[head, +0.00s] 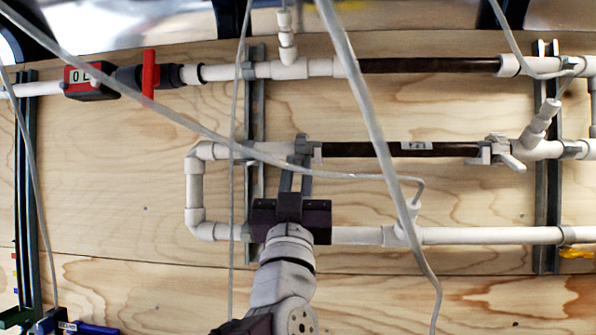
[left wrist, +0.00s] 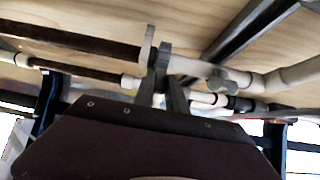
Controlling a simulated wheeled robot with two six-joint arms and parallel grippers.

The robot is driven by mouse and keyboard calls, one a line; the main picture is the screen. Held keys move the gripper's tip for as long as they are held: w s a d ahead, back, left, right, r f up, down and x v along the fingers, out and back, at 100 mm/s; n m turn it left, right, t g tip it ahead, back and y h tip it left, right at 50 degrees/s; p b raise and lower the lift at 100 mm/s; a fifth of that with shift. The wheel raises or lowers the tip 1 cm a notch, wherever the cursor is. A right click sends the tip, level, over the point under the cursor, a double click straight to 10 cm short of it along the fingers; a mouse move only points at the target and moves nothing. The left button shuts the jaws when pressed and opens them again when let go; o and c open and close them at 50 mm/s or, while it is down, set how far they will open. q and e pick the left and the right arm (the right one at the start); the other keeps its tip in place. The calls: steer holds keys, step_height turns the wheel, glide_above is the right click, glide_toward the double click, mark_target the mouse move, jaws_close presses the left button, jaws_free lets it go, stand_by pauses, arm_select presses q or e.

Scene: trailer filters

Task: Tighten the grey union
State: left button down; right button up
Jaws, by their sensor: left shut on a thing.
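The grey union (head: 301,144) sits at the left end of the lower dark filter tube (head: 385,150), where the white pipe joins it. My left gripper (head: 295,168) reaches up from below, with its two narrow fingers shut on the grey union. In the left wrist view the fingers (left wrist: 165,88) meet the grey union (left wrist: 164,56), beside a paler wing piece. The fingertips cover part of the union, so its exact turn is hard to tell. My right gripper is in neither view.
Another winged union (head: 497,150) is at the tube's right end. An upper dark tube (head: 430,65) runs above. Grey cables (head: 352,80) hang across the front, one crossing near the gripper. A lower white pipe (head: 480,236) passes behind my gripper body. A red-handled valve (head: 149,74) is at upper left.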

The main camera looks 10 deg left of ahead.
mark_target(297, 168)
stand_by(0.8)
arm_select(q)
steer(key=shift+r+p, duration=0.3)
steer(key=shift+p, duration=0.25)
steer(key=r+g+p, duration=0.1)
steer(key=p, duration=0.4)
steer(key=s+r+g+p, duration=0.1)
steer(key=r+g+p, duration=0.1)
steer(key=p, duration=0.3)
steer(key=shift+r, duration=0.1)
steer(key=g+p, duration=0.1)
steer(key=p, duration=0.5)
steer(key=r+g+p, duration=0.1)
steer(key=g+p, duration=0.1)
steer(key=p, duration=0.4)
steer(key=shift+s+r+g+p, duration=0.1)
steer(key=shift+r+g+p, duration=0.1)
steer(key=shift+g+p, duration=0.1)
steer(key=shift+f+p, duration=0.15)
steer(key=shift+p, duration=0.35)
steer(key=c, duration=1.5)
jaws_free()
steer(key=shift+o, duration=0.7)
steer(key=shift+f, duration=0.1)
